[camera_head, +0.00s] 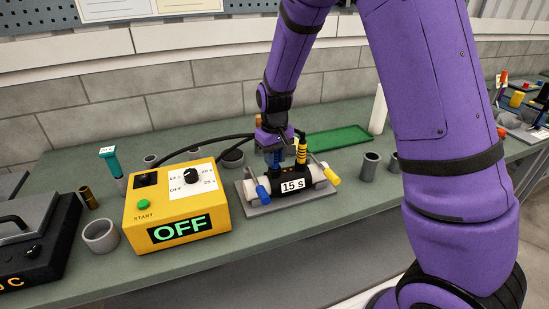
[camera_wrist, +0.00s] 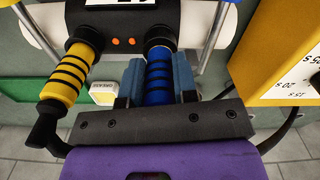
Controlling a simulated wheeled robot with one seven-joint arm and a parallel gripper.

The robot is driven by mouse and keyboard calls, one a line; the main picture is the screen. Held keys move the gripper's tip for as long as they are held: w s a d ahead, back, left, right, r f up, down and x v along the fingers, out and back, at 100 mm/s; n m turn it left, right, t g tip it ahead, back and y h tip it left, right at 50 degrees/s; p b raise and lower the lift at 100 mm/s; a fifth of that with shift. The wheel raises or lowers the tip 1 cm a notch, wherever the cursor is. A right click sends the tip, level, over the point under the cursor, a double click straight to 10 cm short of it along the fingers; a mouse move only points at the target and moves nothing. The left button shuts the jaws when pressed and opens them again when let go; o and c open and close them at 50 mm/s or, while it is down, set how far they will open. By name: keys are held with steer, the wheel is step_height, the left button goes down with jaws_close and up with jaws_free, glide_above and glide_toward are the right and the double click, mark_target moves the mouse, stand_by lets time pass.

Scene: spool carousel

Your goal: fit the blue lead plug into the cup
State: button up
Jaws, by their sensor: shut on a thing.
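My gripper (camera_head: 271,158) is above the black fitting marked "15 s" (camera_head: 292,186). In the wrist view my gripper (camera_wrist: 158,80) is shut on the blue lead plug (camera_wrist: 158,76), a ribbed blue sleeve between its two blue-grey fingers. The plug points at the black cup (camera_wrist: 160,36) on the fitting, and its far end meets the cup's rim in this view. How deep it sits cannot be told. The yellow lead plug (camera_wrist: 68,76) stands on the other black cup (camera_wrist: 83,44); it also shows in the head view (camera_head: 301,151).
A yellow control box (camera_head: 178,205) reading "OFF" stands left of the fitting, with black leads behind. A green tray (camera_head: 338,141) lies behind; grey cups (camera_head: 370,163) stand right.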

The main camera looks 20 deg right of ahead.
steer(key=shift+f, duration=0.25)
steer(key=shift+f, duration=0.15)
steer(key=o, duration=0.9)
steer(key=shift+o, duration=0.2)
